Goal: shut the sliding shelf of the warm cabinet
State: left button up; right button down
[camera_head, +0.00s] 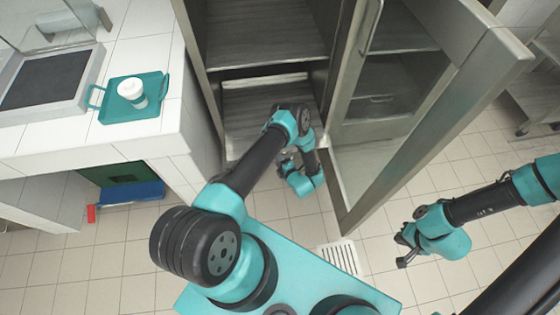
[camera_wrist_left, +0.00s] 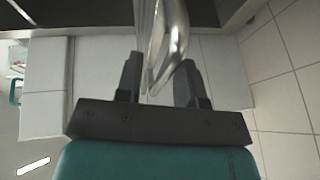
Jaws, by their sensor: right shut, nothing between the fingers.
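The warm cabinet (camera_head: 213,95) stands open at the top middle of the head view. Its upper shelf surface (camera_head: 262,35) is dark; a lower shelf (camera_head: 262,97) shows beneath it, partly hidden by my left arm. Which one slides, and how far out it is, I cannot tell. My left gripper (camera_head: 284,163) is low in front of the cabinet opening. In the left wrist view its two fingers (camera_wrist_left: 160,85) stand apart, with a shiny curved metal handle (camera_wrist_left: 172,45) between them; I cannot tell whether they touch it. My right gripper (camera_head: 402,248) is shut and empty, at the right.
The cabinet's glass-panelled door (camera_head: 395,110) stands open to the right, between my two grippers. A white counter (camera_head: 150,50) on the left holds a teal tray (camera_head: 115,113) with a white-lidded cup (camera_head: 132,92). A floor drain (camera_head: 342,256) lies in the tiled floor.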

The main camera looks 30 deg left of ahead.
pick_arm(q)
jog(key=shift+c, duration=0.3)
grip_shut()
dwell(0.3)
